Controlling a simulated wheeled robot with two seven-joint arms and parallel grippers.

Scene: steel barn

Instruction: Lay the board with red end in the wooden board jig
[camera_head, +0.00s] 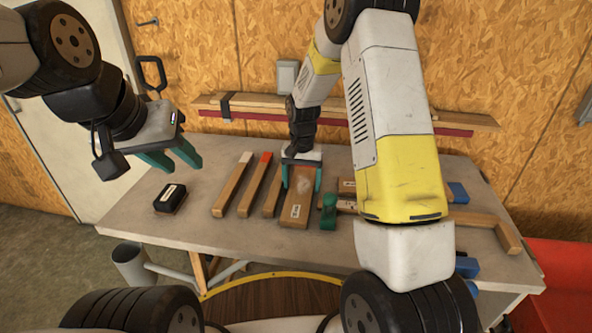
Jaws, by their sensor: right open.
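The board with red end (254,190) lies on the table left of centre, its red tip (266,157) pointing to the back wall. My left gripper (172,158) is open and empty, above the table's left part and left of that board. My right gripper (302,180) is open and points down, its fingers on either side of a wide labelled wooden block (295,210); I cannot tell if they touch it. An L-shaped wooden piece (495,222) at the right looks like part of the wooden board jig. My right arm hides much of that area.
A white-ended board (231,187) lies left of the red-ended one, and a plain board (270,204) right of it. A black box (170,199) sits at the left. A green tool (328,211) stands beside the block. Blue pieces (458,193) lie at the right.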

